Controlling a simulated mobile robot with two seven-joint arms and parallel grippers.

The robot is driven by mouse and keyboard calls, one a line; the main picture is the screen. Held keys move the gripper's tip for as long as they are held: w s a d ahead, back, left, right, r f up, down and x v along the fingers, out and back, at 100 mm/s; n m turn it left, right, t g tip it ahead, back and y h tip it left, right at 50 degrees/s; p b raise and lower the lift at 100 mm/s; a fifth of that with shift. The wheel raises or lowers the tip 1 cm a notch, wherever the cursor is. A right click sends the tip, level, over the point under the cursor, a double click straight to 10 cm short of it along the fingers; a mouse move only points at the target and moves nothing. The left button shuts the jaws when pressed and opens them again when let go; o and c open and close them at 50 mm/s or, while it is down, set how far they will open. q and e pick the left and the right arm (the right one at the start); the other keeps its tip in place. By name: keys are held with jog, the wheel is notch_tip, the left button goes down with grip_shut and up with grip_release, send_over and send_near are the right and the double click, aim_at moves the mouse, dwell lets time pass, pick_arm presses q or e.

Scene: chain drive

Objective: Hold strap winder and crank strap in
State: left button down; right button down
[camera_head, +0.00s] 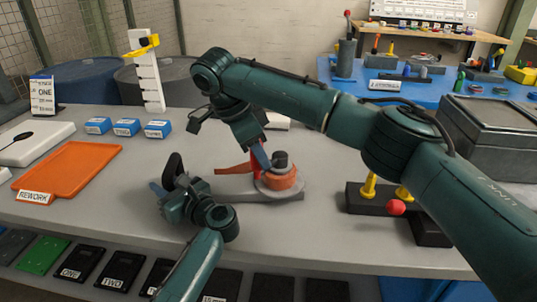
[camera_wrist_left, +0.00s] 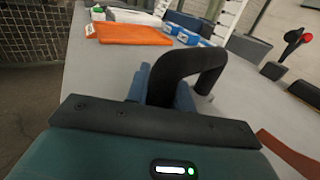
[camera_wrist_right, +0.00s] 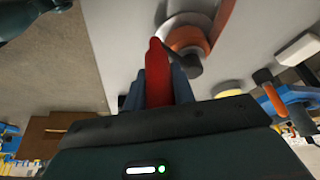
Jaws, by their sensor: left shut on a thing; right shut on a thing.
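The strap winder stands mid-table, with an orange strap roll (camera_head: 280,180) on a grey base (camera_head: 290,193) and a dark hub on top. A strap tail (camera_head: 232,169) runs left from it. My left gripper (camera_head: 167,186) is shut on a black loop handle (camera_head: 174,167), left of the roll; the handle fills the middle of the left wrist view (camera_wrist_left: 180,70). My right gripper (camera_head: 259,157) is shut on a red crank grip (camera_wrist_right: 158,72) beside the hub. The roll also shows in the right wrist view (camera_wrist_right: 187,38). My fingers partly hide both grips.
An orange rework tray (camera_head: 70,170) and several small blue boxes (camera_head: 126,127) lie at the left. A black block with yellow pegs and a red ball (camera_head: 396,208) sits to the right. A grey case (camera_head: 490,125) stands at the far right. Bare table lies around the winder.

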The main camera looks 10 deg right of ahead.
jog(key=shift+w+a, duration=1)
jog(key=shift+w, duration=0.3)
jog(key=shift+a, duration=0.15)
dwell(0.6)
jog(key=c, duration=1.5)
grip_release()
jog(key=o, duration=0.3)
jog(key=shift+d, duration=0.25)
jog(key=shift+o, duration=0.2)
jog(key=v, duration=0.7)
jog(key=shift+r, duration=0.3)
